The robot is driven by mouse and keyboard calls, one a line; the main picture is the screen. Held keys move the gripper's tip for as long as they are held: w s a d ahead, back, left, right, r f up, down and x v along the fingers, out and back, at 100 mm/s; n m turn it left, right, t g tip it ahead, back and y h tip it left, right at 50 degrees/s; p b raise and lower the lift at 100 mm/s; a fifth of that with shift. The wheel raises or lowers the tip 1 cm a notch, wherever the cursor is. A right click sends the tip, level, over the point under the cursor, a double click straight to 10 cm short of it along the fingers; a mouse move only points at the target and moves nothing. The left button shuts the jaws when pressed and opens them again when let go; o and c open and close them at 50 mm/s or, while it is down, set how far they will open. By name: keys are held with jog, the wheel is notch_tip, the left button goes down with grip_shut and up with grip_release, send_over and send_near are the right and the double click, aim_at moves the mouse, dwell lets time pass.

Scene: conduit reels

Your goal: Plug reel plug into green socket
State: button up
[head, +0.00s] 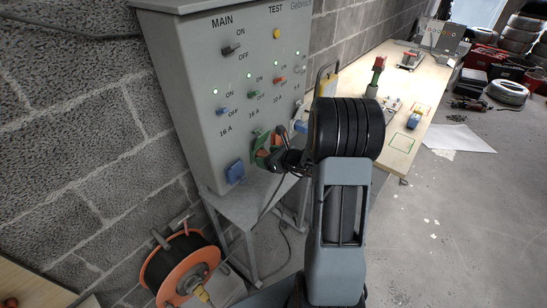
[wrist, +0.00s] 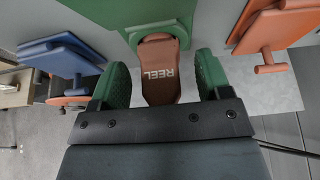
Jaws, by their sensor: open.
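The reel plug (wrist: 160,85), reddish-brown and marked REEL, points into the green socket (wrist: 105,12) in the wrist view. The orange cable reel (head: 181,264) stands on the floor below the panel.
The grey panel (head: 210,80) carries switches and lamps. A blue socket (head: 235,172) is left of my gripper. An orange flap (wrist: 272,30) is close on the right in the wrist view.

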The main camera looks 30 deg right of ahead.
jog(key=v, duration=1.3)
jog(key=shift+s, duration=0.35)
jog(key=shift+d+r, duration=0.1)
jog(key=shift+r, duration=0.05)
jog(key=s+a+f+n+g, duration=0.2)
jog(key=s+a+n+g, duration=0.55)
jog(key=n, duration=0.85)
jog(key=s+a+r+n+h+p, duration=0.1)
jog(key=s+a+r+n+h, duration=0.1)
jog(key=a+r+n, duration=0.2)
jog(key=s+a+r+n+h+p, duration=0.1)
jog(key=s+a+r+n+h, duration=0.1)
jog(key=n, duration=0.9)
notch_tip(320, 180, up, 3)
jog(key=shift+a+r+g+h, duration=0.15)
jog(key=shift+a+g+h, duration=0.3)
jog(key=shift+a+h, duration=0.55)
jog(key=shift+a, duration=0.15)
